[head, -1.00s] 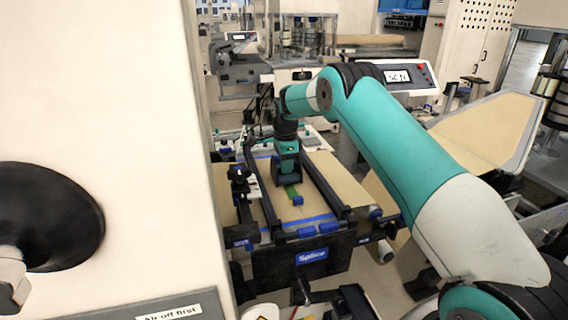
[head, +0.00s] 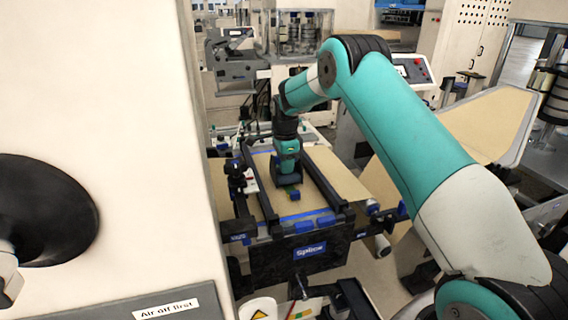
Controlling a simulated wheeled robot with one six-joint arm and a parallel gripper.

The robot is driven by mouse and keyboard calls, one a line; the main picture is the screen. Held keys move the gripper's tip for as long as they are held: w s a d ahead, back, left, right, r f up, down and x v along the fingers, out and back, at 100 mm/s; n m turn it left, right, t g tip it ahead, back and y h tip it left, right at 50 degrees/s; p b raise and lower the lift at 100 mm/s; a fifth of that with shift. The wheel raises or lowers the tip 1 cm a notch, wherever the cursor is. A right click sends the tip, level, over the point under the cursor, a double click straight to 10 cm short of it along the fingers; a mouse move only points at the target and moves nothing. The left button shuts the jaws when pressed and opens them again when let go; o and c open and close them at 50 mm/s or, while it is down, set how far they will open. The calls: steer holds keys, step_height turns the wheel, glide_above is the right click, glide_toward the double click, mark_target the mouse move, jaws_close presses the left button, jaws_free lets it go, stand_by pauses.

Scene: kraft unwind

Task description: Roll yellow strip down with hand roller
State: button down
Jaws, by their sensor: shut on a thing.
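My gripper (head: 289,180) points down over the kraft web on the splice table (head: 318,250), between two dark rails. It is shut on the hand roller (head: 295,196), of which only a small blue and green part shows below the jaws. The roller is at or close to the brown kraft paper (head: 292,209); I cannot tell if it touches. The yellow strip cannot be made out clearly; the gripper and roller may cover it. A blue line (head: 305,215) crosses the paper in front of the roller.
Dark rails (head: 323,181) flank the gripper on both sides. A black clamp post (head: 238,180) stands left of the table. A large cream machine panel (head: 110,90) fills the left side. A sloping kraft sheet (head: 485,125) lies at the right.

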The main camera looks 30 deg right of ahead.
mark_target(296, 192)
steer(key=shift+s, duration=0.1)
steer(key=shift+s+a, duration=0.2)
steer(key=shift+s, duration=0.6)
steer(key=shift+s+a, duration=0.15)
steer(key=shift+s, duration=0.6)
steer(key=shift+s+a+b, duration=0.15)
steer(key=shift+s+b, duration=0.2)
steer(key=shift+s, duration=0.5)
steer(key=shift+s+a+f, duration=0.1)
steer(key=shift+s+a, duration=0.05)
steer(key=shift+s, duration=0.4)
steer(key=shift+s+a+f, duration=0.1)
steer(key=shift+s, duration=0.45)
steer(key=shift+s+a+r, duration=0.1)
steer(key=shift+s+a, duration=0.05)
steer(key=shift+s, duration=0.45)
steer(key=shift+s+a+r, duration=0.1)
steer(key=shift+s, duration=0.5)
